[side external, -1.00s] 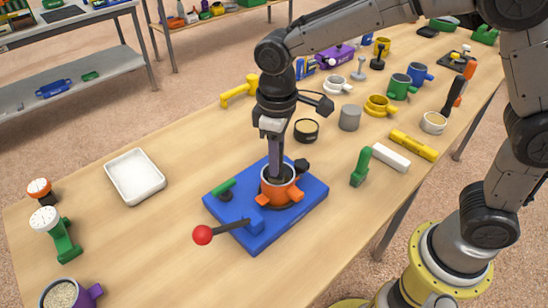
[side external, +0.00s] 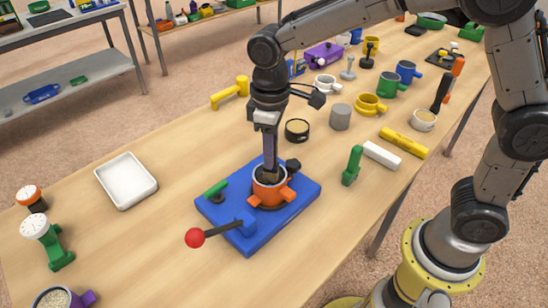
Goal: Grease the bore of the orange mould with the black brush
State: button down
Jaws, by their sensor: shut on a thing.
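The orange mould (side external: 268,192) stands upright on a blue base plate (side external: 240,228) in the middle of the table. My gripper (side external: 267,124) is above it, pointing down, shut on the dark handle of the black brush (side external: 270,150). The brush hangs nearly upright, with its lower end at the mould's mouth and partly inside the bore. The bristle tip is hidden by the mould's rim, so I cannot tell whether it touches the bore wall.
A lever with a red knob (side external: 195,238) sticks out from the plate's front left. A shallow dark tin (side external: 297,130) stands behind the mould, and a green-handled tool (side external: 352,165) to its right. A white tray (side external: 126,180) lies left. Mugs crowd the back right.

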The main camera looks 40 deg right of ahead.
jog(key=shift+w+r, duration=0.15)
jog(key=shift+s+f, duration=0.85)
jog(key=shift+f, duration=0.15)
jog(key=shift+w+r, duration=0.85)
jog(key=shift+r, duration=0.15)
jog(key=shift+s+f, duration=0.9)
jog(key=shift+f, duration=0.15)
jog(key=shift+w+r, duration=0.9)
jog(key=shift+r, duration=0.15)
jog(key=shift+s+f, duration=0.9)
jog(key=shift+f, duration=0.15)
jog(key=shift+w+r, duration=0.9)
jog(key=shift+r, duration=0.15)
jog(key=shift+a+f, duration=0.85)
jog(key=shift+f, duration=0.2)
